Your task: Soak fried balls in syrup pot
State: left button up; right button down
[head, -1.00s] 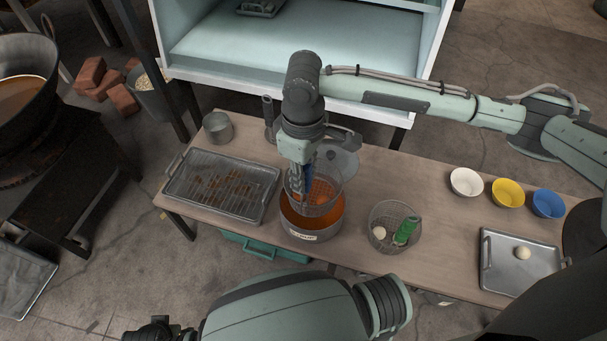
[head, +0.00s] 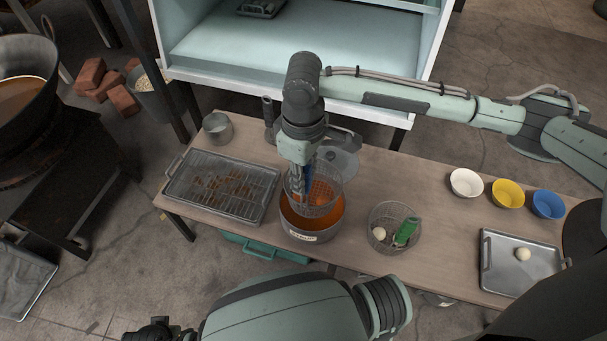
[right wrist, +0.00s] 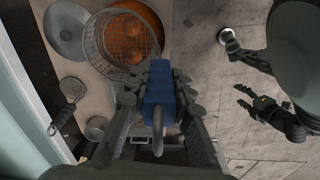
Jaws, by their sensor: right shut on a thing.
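My right gripper (head: 300,182) is shut on the blue handle (right wrist: 159,84) of a wire mesh basket (right wrist: 101,50). The basket, which also shows in the head view (head: 327,202), is at the mouth of the syrup pot (head: 312,235), a metal pot of orange-brown liquid. Orange-brown fried balls (right wrist: 133,30) show inside the basket in the right wrist view. I cannot tell how deep the basket sits. My left gripper (right wrist: 241,98) looks open and empty, away from the table; in the head view my left arm crosses the bottom.
A rack tray (head: 222,190) lies left of the pot. Right of it stands a second mesh basket (head: 380,215) with a green handle and a pale ball. White (head: 466,182), yellow (head: 507,193) and blue (head: 548,204) bowls and a metal tray (head: 500,275) with a pale ball lie farther right.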

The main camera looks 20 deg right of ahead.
jog(key=shift+r, duration=0.1)
dwell(0.4)
jog(key=shift+r, duration=1.45)
jog(key=shift+w, duration=0.1)
